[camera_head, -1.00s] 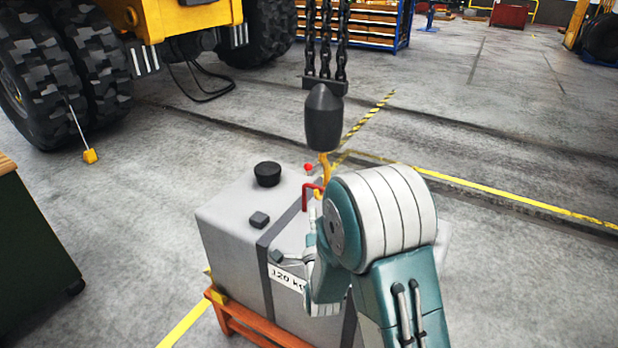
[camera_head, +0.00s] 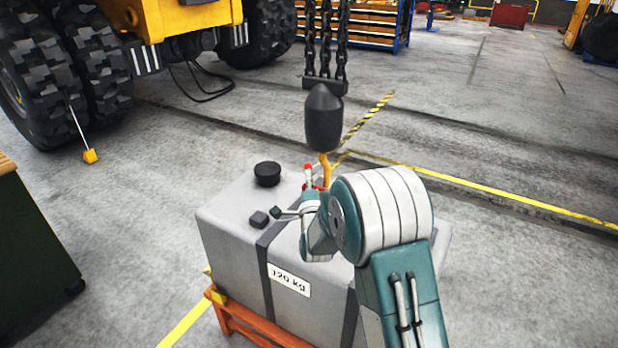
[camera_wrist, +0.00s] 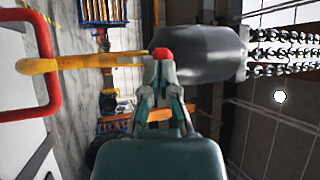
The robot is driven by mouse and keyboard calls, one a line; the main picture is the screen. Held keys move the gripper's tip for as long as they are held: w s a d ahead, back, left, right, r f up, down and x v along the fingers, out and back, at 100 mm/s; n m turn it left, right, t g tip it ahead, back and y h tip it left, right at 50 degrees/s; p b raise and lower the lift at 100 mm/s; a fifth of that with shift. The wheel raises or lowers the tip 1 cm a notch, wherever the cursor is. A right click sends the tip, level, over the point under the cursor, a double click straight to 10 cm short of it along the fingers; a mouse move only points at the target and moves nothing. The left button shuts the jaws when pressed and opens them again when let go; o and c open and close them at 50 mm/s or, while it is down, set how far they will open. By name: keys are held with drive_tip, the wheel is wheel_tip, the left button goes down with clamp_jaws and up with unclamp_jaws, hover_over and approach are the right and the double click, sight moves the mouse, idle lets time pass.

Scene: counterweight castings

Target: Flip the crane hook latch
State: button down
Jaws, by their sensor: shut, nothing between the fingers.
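The crane hook (camera_head: 325,170) is orange-yellow and hangs below a dark grey hook block (camera_head: 323,120). In the wrist view the hook (camera_wrist: 45,65) lies sideways near a red lifting loop (camera_wrist: 48,88). A red knob (camera_head: 308,166), which I take to be the latch's end, shows left of the hook; in the wrist view the red knob (camera_wrist: 163,53) is at my fingertips. My gripper (camera_wrist: 162,66) is shut and holds nothing. Its tips overlap the knob's lower edge; I cannot tell whether they touch. My forearm hides part of the counterweight.
The grey counterweight (camera_head: 240,222), with a 120 kg label (camera_head: 290,280), rests on an orange stand (camera_head: 235,325). A black cap (camera_head: 267,173) stands on its top. Chains (camera_head: 325,45) hang above the block. A dark green cabinet (camera_head: 35,250) is at the left. The floor at right is clear.

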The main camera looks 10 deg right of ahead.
drive_tip(key=r, duration=0.1)
drive_tip(key=r+m+g, duration=0.1)
drive_tip(key=w+r+m+g, duration=0.1)
drive_tip(key=shift+d+r, duration=0.1)
drive_tip(key=shift+d, duration=0.3)
idle(0.5)
